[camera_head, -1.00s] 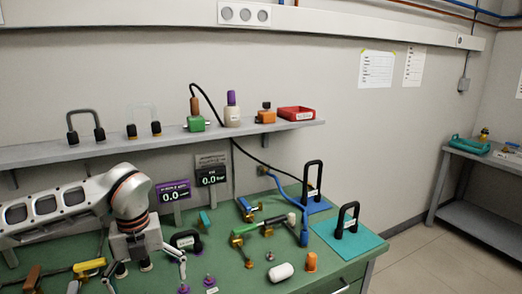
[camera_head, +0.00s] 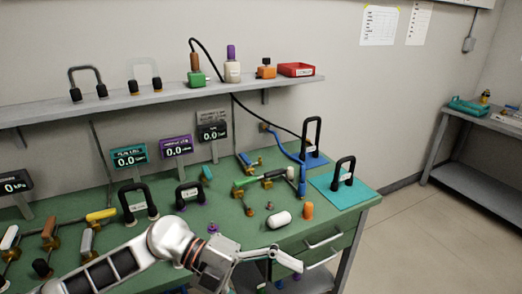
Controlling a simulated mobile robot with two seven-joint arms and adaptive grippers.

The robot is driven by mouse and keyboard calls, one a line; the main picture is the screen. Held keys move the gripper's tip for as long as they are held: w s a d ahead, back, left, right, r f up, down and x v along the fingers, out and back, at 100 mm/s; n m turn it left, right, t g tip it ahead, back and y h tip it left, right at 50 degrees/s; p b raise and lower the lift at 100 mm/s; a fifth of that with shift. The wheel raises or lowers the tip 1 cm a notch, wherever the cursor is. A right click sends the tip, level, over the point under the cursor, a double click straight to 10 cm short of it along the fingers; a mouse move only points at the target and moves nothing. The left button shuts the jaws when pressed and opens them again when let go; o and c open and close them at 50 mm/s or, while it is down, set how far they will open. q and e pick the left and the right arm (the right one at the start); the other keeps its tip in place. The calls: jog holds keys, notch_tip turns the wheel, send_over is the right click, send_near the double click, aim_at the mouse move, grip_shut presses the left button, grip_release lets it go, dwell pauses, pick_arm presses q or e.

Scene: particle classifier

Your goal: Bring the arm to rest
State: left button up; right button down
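My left arm (camera_head: 125,262) comes in from the lower left over the front of the green table (camera_head: 150,236). My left gripper (camera_head: 272,272) is at the table's front edge, above the drawers, pointing right. One finger shows clearly at its upper right; the lower one is partly lost in the dark. The fingers look spread, and nothing shows between them. A white cylinder (camera_head: 280,219) lies on the table beyond the gripper, apart from it. My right gripper is not in view.
Black handles (camera_head: 138,203) and small displays (camera_head: 129,157) stand along the table's back. A teal mat (camera_head: 350,198) with a black handle lies at the right. Drawers (camera_head: 322,240) are under the right front. A shelf (camera_head: 150,110) runs above. Floor at right is clear.

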pick_arm(q)
jog(key=w+d+r+n+t+h, duration=0.1)
jog(key=w+r+n+t+h, duration=0.3)
jog(key=r+n+t+h, duration=0.4)
jog(key=w+a+f+n+t+y, duration=0.6)
jog(key=a+f+n+t+y, duration=0.45)
jog(key=f+n+t, duration=0.35)
jog(key=s+a+f+n+g+y, duration=0.2)
jog(key=s+a+f+n, duration=0.1)
jog(key=f, duration=0.4)
jog(key=s+a+f+n+g+y, duration=0.2)
jog(key=s+a+f+n+y, duration=0.1)
jog(key=s+a+f, duration=0.3)
jog(key=s+a+f+n+g+y, duration=0.2)
jog(key=s+a+f+y, duration=0.1)
jog(key=f, duration=0.7)
jog(key=shift+s+a+f+n+g, duration=0.35)
jog(key=shift+s+a, duration=0.4)
jog(key=shift+a, duration=0.4)
jog(key=shift+r+y, duration=0.15)
jog(key=shift+y, duration=0.1)
